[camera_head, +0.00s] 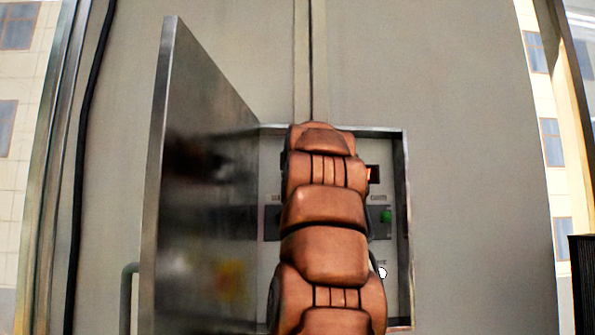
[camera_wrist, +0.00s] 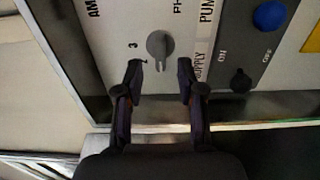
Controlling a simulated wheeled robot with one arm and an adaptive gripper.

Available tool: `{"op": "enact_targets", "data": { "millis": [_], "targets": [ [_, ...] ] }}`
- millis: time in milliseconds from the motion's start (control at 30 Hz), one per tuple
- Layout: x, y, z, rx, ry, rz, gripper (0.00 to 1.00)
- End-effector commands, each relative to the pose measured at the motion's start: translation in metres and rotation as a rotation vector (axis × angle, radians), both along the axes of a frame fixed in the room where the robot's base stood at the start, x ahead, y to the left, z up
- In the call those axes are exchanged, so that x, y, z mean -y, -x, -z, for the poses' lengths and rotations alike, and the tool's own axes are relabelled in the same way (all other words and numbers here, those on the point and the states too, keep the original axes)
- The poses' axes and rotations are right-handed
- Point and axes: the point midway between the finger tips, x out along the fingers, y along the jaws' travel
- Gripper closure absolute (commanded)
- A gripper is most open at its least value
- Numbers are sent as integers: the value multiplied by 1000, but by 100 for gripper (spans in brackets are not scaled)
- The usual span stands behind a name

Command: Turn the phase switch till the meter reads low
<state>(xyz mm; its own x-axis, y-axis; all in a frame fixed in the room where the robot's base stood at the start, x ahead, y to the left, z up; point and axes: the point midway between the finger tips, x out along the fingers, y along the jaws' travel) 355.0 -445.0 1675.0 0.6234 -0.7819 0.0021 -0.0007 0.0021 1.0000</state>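The phase switch (camera_wrist: 160,46) is a grey rotary knob on the light panel in the wrist view, beside a cut-off label starting "PH". Its pointer end is toward my gripper, and a "3" is printed to its left. My gripper (camera_wrist: 160,78) is open, with one dark finger on each side of the knob's lower end. The fingertips sit just short of the knob's round body; I cannot tell whether they touch it. In the head view, a small dark display with a red glow (camera_head: 373,174), perhaps the meter, is mostly hidden by my arm and cannot be read.
An open metal cabinet door (camera_head: 200,190) stands left of the cabinet (camera_head: 402,230). A green button (camera_head: 386,216) shows right of my arm. In the wrist view, a blue button (camera_wrist: 270,16) and a black ON/OFF switch (camera_wrist: 240,80) are to the right.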

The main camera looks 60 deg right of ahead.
Motion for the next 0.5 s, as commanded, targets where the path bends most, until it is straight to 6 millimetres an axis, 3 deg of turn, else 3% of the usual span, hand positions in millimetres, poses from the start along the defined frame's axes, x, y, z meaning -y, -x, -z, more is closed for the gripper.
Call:
{"op": "enact_targets", "data": {
  "millis": [300,500],
  "targets": [
    [31,-23,0,-3,-4,2,61],
    [35,-26,1,-2,-2,2,61]
  ]
}}
